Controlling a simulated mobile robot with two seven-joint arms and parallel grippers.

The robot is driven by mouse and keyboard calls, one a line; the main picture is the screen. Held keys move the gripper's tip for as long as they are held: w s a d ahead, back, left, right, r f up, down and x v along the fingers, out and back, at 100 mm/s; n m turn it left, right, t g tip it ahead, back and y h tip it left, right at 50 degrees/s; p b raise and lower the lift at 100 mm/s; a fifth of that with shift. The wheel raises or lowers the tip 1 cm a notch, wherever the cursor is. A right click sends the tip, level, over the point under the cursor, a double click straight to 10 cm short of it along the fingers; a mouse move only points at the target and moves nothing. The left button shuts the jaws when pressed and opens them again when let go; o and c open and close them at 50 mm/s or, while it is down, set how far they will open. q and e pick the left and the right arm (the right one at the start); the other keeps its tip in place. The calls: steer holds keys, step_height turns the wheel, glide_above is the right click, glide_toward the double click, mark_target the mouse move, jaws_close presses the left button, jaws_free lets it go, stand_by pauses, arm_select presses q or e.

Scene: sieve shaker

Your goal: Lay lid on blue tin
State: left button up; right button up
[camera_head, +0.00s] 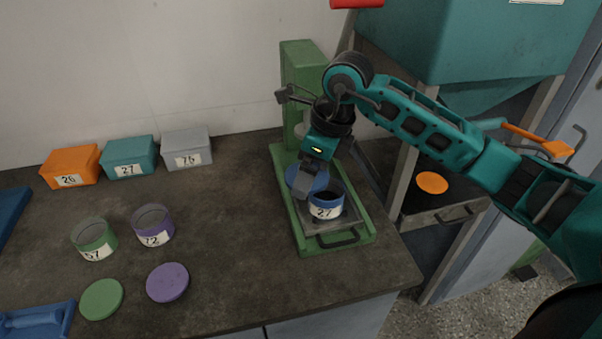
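The blue tin (327,205), labelled 27, stands upright and open on the plate of the green sieve shaker (283,165). The blue lid (295,178) is at the tin's upper left, apart from its open top and partly hidden by my gripper. My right gripper (308,182) comes in from the right and points down. Its fingers appear shut on the blue lid, holding it beside and slightly above the tin. My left gripper is not in view.
Green (95,240) and purple (153,226) open tins stand left, with green (101,299) and purple (168,282) lids in front. Orange (70,167), teal (129,157) and grey (187,149) boxes line the wall. The bench between tins and shaker is clear.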

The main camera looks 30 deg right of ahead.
steer(key=w+d, duration=0.2)
steer(key=d, duration=0.5)
steer(key=shift+s+d+b+x, duration=0.15)
steer(key=shift+b+x, duration=0.45)
steer(key=shift+x, duration=0.45)
steer(key=shift+s+b+x, duration=0.15)
steer(key=shift+b+x, duration=0.5)
steer(key=shift+x, duration=0.4)
steer(key=shift+s+d+b+x, duration=0.15)
steer(key=shift+b+x, duration=0.45)
steer(key=shift+x, duration=0.45)
steer(key=shift+f+b, duration=0.55)
steer(key=shift+f, duration=0.1)
steer(key=o, duration=0.8)
steer(key=v, duration=1.3)
